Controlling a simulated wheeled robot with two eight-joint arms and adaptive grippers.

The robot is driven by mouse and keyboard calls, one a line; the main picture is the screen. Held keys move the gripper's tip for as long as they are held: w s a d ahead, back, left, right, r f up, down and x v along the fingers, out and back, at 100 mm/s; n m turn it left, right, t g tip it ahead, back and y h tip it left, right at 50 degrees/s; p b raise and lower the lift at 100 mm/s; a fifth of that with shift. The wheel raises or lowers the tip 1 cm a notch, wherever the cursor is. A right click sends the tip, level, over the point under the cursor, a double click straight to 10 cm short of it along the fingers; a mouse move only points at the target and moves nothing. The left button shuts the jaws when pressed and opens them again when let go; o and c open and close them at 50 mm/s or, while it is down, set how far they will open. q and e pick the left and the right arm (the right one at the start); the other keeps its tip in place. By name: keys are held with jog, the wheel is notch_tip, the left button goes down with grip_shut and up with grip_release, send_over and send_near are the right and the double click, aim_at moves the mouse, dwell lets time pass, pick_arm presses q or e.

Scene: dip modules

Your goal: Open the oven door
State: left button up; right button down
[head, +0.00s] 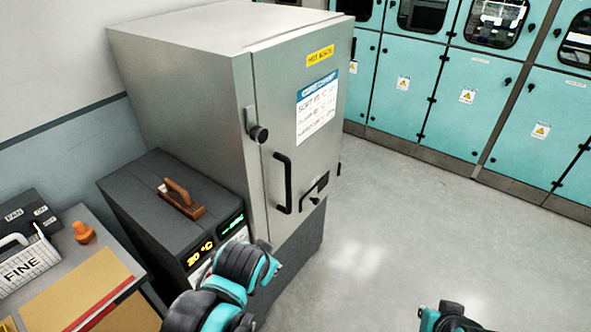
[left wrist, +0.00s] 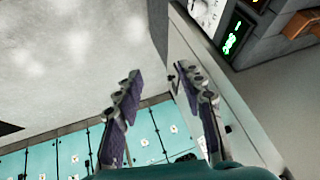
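The oven (head: 180,58) is a tall grey metal cabinet. Its front door (head: 285,110) looks shut. The door carries a black vertical handle (head: 282,183), a lower latch (head: 315,190) and a yellow label. A round black knob (head: 258,133) sits at the door's left edge. My left arm ends just below and left of the handle in the head view, with its fingers hidden there. In the left wrist view, my left gripper (left wrist: 157,74) is open, with nothing visible held between its fingers. A pale panel beside the right finger cannot be clearly identified. My right gripper is not visible.
A side table (head: 100,255) holds a box and an orange knob-shaped piece. Teal cabinets (head: 470,95) line the back. The floor (head: 400,240) right of the oven is clear.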

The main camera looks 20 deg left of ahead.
pick_arm(q)
jog(key=w+a+m+y+b, duration=0.1)
jog(key=w+a+m+y, duration=0.25)
jog(key=w+m, duration=0.45)
jog(key=m+t+y+b, duration=0.3)
jog(key=m+y+b, duration=0.1)
jog(key=m+y, duration=0.8)
send_near(288, 183)
jog(key=w+a+m+h, duration=0.1)
jog(key=w+a, duration=0.1)
jog(key=b+x, duration=0.2)
jog(key=x, duration=0.6)
jog(key=shift+f, duration=0.1)
jog(key=shift+c, duration=0.2)
grip_shut()
